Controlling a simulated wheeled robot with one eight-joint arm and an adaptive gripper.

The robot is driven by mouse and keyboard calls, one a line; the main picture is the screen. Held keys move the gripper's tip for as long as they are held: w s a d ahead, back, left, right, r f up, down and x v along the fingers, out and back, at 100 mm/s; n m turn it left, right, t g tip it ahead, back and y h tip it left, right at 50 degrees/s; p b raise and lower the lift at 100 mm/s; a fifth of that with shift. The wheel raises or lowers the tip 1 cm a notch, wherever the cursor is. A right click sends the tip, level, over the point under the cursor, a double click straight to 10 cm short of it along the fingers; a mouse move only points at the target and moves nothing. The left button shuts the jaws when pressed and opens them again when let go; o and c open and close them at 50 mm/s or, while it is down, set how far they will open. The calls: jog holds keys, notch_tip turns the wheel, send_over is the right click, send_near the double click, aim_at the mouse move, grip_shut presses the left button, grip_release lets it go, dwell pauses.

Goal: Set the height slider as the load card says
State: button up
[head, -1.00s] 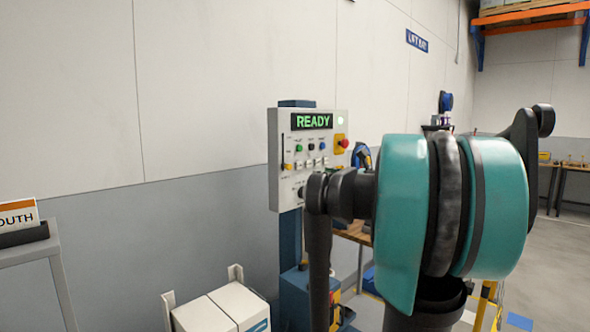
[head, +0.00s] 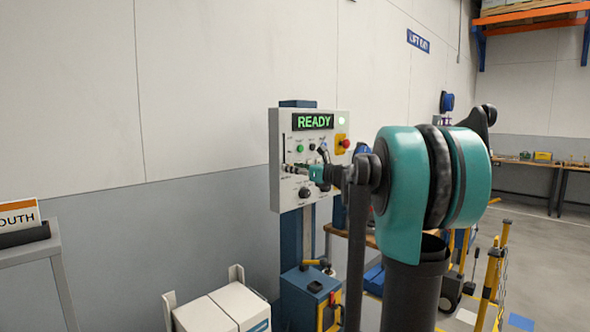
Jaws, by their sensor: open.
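The control panel (head: 310,204) is a light grey box on a blue post, with a lit green READY display (head: 313,121). The height slider is at the panel's left side; its slot (head: 284,148) shows in part, but its handle is hard to make out behind my fingers. My gripper (head: 291,169) is open, with its fingertips at the panel's left edge, by the slider. I cannot tell whether they touch it. A card (head: 18,216) with an orange band, ending in "OUTH", stands at the left, cut off by the frame; no setting is readable on it.
A red button (head: 344,143) on a yellow plate is at the panel's right. A black knob (head: 304,193) sits below my gripper. A blue box (head: 308,295) stands under the panel, with white boxes (head: 232,306) to its left. Yellow posts (head: 493,270) stand at the right.

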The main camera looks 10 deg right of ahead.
grip_shut()
dwell(0.3)
send_near(284, 137)
jog(key=x, duration=0.4)
jog(key=shift+w+a+r, duration=0.1)
jog(key=shift+w, duration=0.05)
grip_release()
